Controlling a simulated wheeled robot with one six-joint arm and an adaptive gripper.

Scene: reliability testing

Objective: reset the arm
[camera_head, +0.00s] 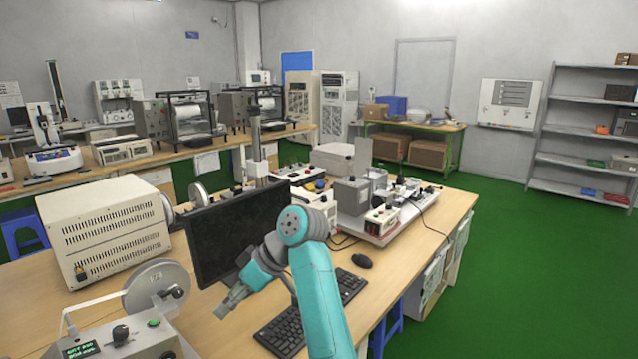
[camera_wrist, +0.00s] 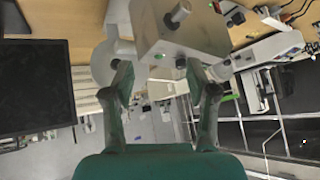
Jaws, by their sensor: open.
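My gripper (camera_head: 231,302) is at the end of my teal arm, which reaches in from the bottom of the head view. It is over the front of the wooden bench, in front of the black monitor (camera_head: 240,232) and left of the keyboard. In the wrist view my gripper (camera_wrist: 160,82) shows two fingers spread apart with nothing between them. A grey box-shaped device (camera_wrist: 178,30) with dark knobs is beyond the fingertips. The monitor (camera_wrist: 35,88) also shows at the left of the wrist view.
A black keyboard (camera_head: 283,332) and mouse (camera_head: 362,261) lie on the bench. A beige vented box (camera_head: 105,230) stands left, with a wheel device (camera_head: 150,310) at front left. Green floor (camera_head: 520,270) is clear on the right.

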